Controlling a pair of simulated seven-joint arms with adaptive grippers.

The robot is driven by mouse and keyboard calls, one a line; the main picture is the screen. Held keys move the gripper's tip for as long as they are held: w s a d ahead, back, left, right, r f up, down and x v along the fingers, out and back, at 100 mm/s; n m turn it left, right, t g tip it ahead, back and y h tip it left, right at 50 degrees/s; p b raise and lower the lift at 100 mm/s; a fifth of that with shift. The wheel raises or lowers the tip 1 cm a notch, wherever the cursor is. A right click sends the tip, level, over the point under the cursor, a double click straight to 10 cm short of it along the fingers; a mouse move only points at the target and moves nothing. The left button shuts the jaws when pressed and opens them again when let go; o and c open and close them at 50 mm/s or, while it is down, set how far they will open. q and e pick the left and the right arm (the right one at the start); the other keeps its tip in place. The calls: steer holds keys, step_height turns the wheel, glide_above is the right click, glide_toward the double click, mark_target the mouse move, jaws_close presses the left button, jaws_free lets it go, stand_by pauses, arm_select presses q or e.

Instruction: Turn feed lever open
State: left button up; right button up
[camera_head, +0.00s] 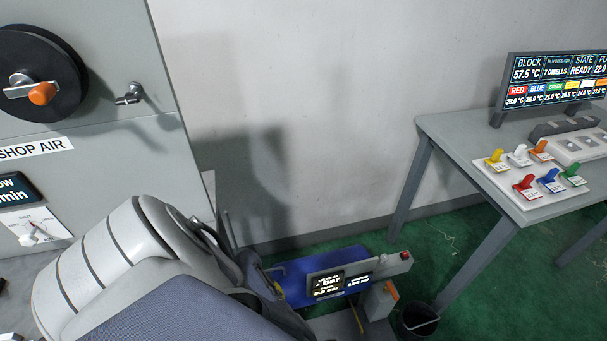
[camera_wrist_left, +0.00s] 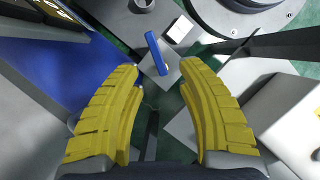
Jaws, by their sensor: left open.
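A blue lever (camera_wrist_left: 156,54) stands on a light grey plate (camera_wrist_left: 182,80) in the left wrist view, beyond my fingertips; I cannot tell for sure that it is the feed lever. My left gripper (camera_wrist_left: 159,78) has its two yellow fingers spread wide with nothing between them. The lever lies in line with the gap between the fingertips, and I cannot tell the distance to it. In the head view my left arm covers most of the gripper, and the lever cannot be made out. My right gripper is in neither view.
A low blue machine with a display panel (camera_head: 341,279) stands on the green floor, a dark bin (camera_head: 418,322) beside it. A grey cabinet (camera_head: 100,55) with a dark reel is at left.

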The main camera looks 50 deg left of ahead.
arm_select(q)
steer(key=w+v, duration=0.1)
steer(key=v, duration=0.6)
steer(key=d+f+m, duration=0.1)
steer(key=f, duration=0.3)
steer(key=w+d+f+m, duration=0.1)
steer(key=d+f, duration=0.1)
steer(key=f, duration=0.3)
steer(key=d+f, duration=0.2)
steer(key=f, duration=0.2)
steer(key=shift+w+d+f+m+g, duration=0.2)
steer(key=shift+w+f+m+g, duration=0.1)
steer(key=shift+f+m+g, duration=0.1)
steer(key=shift+s+d+f, duration=0.3)
steer(key=shift+d+f, duration=0.15)
steer(key=shift+f, duration=0.05)
steer(key=shift+s+f, duration=0.2)
steer(key=shift+s, duration=0.35)
steer(key=w+v, duration=0.1)
steer(key=v, duration=1.5)
steer(key=w+a+r+m+y, duration=0.1)
steer(key=w+a+m+y, duration=0.2)
steer(key=w, duration=0.9)
steer(key=w+a+r+m+g+y, duration=0.1)
steer(key=w+a+m+y, duration=0.2)
steer(key=w, duration=0.9)
steer(key=shift+a+r+m+y, duration=0.15)
steer(key=shift+a+m+y, duration=0.25)
steer(key=shift+a+m, duration=0.85)
